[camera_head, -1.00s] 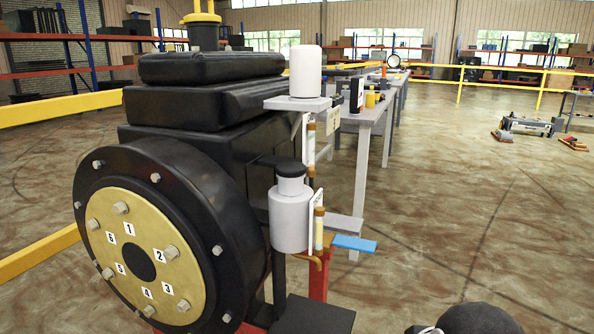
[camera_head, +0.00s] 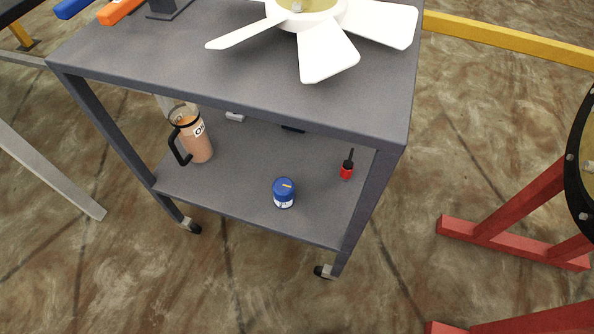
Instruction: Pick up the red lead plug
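A small red plug with a black stem (camera_head: 347,170), which looks like the red lead plug, stands on the lower shelf of a grey wheeled cart (camera_head: 240,62). It is near the shelf's right side, close to the front right leg, and below the overhanging top. Nothing touches it. My gripper is not in this view, so I cannot see whether it is open or shut.
The lower shelf (camera_head: 235,190) also holds a blue-lidded jar (camera_head: 284,193) and a jug (camera_head: 196,142) with a black handle. A white fan (camera_head: 325,35) lies on the cart top. A red stand (camera_head: 505,225) is at right. Floor in front is clear.

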